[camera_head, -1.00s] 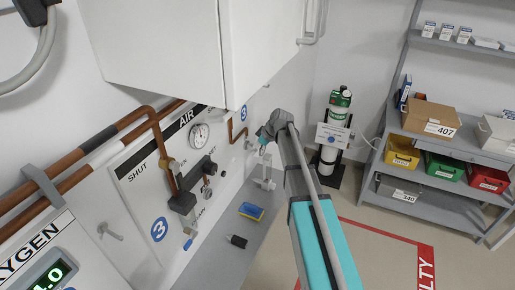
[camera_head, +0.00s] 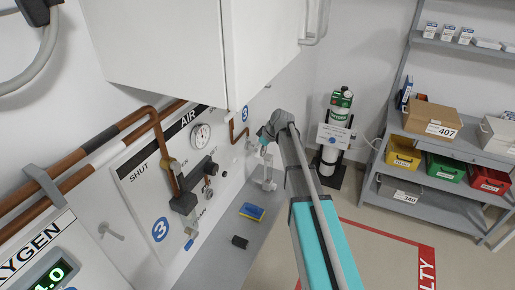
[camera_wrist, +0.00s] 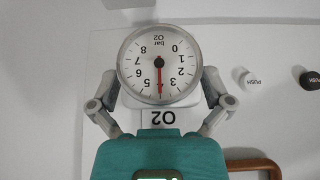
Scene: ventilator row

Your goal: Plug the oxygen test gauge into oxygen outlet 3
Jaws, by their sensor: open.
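In the wrist view the round oxygen gauge (camera_wrist: 160,62), marked bar and O2, is upside down in the picture, its needle near 4. It stands in front of a pale wall panel. A small O2 label (camera_wrist: 161,118) shows beside it. The fingers of my gripper (camera_wrist: 160,92) stand on either side of the gauge, open. Whether they touch it is unclear. The gauge's plug end and the outlet behind it are hidden. In the head view my gripper (camera_head: 265,143) is by the wall beyond the air panel, small and partly hidden by my arm.
White (camera_wrist: 251,80) and dark (camera_wrist: 311,79) PUSH outlets sit to one side. A copper pipe (camera_wrist: 255,165) runs close by. A white cabinet (camera_head: 190,45) overhangs the wall. A grey ledge holds a blue and yellow sponge (camera_head: 252,212) and a dark block (camera_head: 240,242).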

